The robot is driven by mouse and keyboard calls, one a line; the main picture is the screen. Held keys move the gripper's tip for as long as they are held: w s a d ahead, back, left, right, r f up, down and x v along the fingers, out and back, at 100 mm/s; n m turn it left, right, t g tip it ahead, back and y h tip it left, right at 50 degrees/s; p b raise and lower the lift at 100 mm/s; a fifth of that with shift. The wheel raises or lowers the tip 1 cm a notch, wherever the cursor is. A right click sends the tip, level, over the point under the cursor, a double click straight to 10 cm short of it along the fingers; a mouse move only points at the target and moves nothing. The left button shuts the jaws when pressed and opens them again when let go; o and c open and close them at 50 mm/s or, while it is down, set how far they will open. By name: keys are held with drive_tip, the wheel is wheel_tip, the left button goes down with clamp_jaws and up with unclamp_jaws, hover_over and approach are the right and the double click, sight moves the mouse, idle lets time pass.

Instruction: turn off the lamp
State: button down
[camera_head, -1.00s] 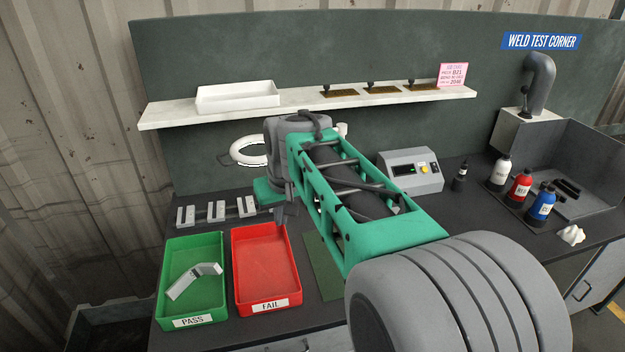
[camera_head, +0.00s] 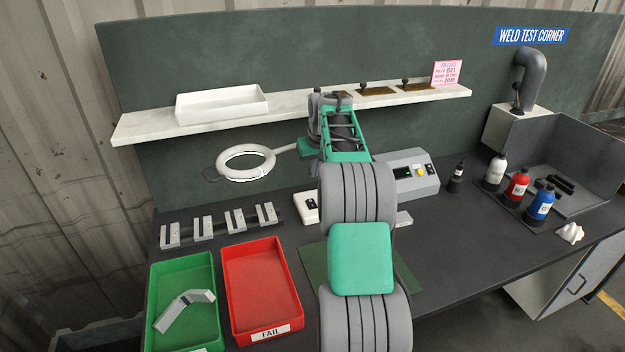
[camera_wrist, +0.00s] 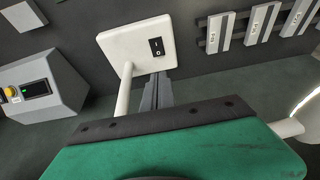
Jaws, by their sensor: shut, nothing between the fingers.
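The lamp has a white ring head (camera_head: 246,163) that stands at the back left of the bench, with a bright inner lower edge. Its white base (camera_head: 307,208) is on the bench, partly hidden by my arm. In the wrist view the lamp base (camera_wrist: 125,45) is near the top, with a black rocker switch (camera_wrist: 156,47) on it and the white post rising from its corner. My gripper (camera_wrist: 160,78) is shut and empty, its tips appearing just below the switch in the picture; contact cannot be told. In the head view my arm hides the fingers.
A green tray (camera_head: 157,300) holding a bent metal piece and a red FAIL tray (camera_head: 262,280) stand at the front left. A rack of metal coupons (camera_head: 204,228) lies behind them. A grey meter box (camera_head: 410,172) is right of my arm, with bottles (camera_head: 517,186) farther right.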

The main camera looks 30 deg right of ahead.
sight(310, 200)
drive_tip(key=p+x, duration=0.1)
drive_tip(key=x, duration=0.2)
drive_tip(key=p+x, duration=0.1)
drive_tip(key=x, duration=0.7)
drive_tip(key=shift+s+a+f+p, duration=0.1)
drive_tip(key=shift+s+f+p, duration=0.15)
drive_tip(key=shift+f+p, duration=0.15)
drive_tip(key=shift+f, duration=0.45)
drive_tip(key=shift+w+f+b, duration=0.15)
drive_tip(key=shift+f+b, duration=0.45)
drive_tip(key=shift+b, duration=0.2)
drive_tip(key=shift+r+p, duration=0.35)
drive_tip(key=shift+f, duration=0.1)
